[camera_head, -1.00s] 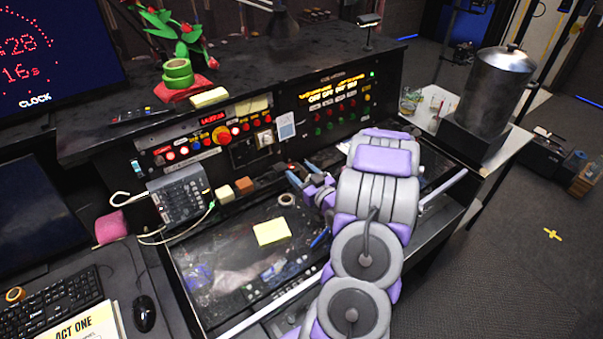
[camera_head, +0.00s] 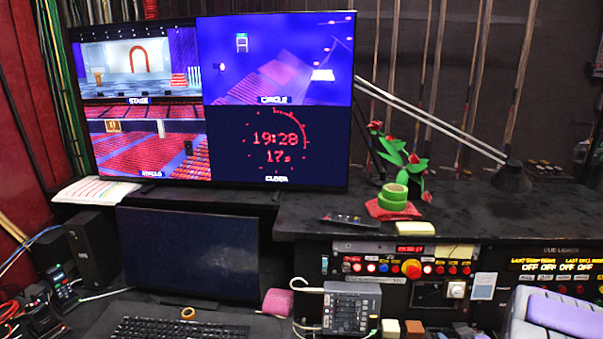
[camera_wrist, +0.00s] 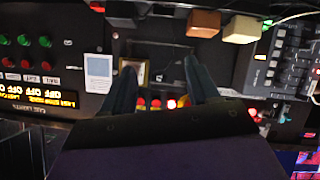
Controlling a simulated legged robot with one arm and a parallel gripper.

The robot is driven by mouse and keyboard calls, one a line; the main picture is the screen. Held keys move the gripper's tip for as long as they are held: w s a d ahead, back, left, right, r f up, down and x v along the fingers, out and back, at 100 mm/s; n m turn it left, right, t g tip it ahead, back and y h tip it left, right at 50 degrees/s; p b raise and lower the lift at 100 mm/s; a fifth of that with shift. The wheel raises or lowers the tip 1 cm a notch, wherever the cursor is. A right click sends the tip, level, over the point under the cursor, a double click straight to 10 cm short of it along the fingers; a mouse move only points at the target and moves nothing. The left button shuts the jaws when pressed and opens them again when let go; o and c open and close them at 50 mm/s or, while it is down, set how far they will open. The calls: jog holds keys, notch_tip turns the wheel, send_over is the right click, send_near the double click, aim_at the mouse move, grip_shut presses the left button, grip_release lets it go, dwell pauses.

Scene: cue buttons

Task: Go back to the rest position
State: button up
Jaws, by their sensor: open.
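My gripper (camera_wrist: 160,88) shows in the wrist view with its two dark fingers apart and nothing between them. It faces the black cue panel, and a lit red button (camera_wrist: 171,104) and a framed switch (camera_wrist: 134,72) show near the fingertips. In the head view only a purple and grey part of my arm shows at the lower right; the gripper itself is out of that view. The cue panel's red button row (camera_head: 450,268) and the cue lights display (camera_head: 555,265) are at the lower right there.
A large monitor (camera_head: 277,60), a dark screen (camera_head: 187,250) and a keyboard (camera_head: 180,328) are to the left.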

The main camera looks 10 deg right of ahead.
jog(key=s+a+r+g+y, duration=0.1)
jog(key=s+a+r+g, duration=0.3)
jog(key=a, duration=0.6)
jog(key=s+a+r+g, duration=0.3)
jog(key=s+a, duration=0.2)
jog(key=a, duration=0.5)
jog(key=s+a+r+g+y, duration=0.1)
jog(key=s+a+r+g, duration=0.1)
jog(key=s+a, duration=0.6)
jog(key=s+a+r+n+g+y, duration=0.1)
jog(key=s+a+r+g+y, duration=0.1)
jog(key=s+a, duration=0.7)
jog(key=shift+s+g, duration=0.8)
jog(key=shift+s, duration=0.3)
jog(key=shift+r, duration=0.1)
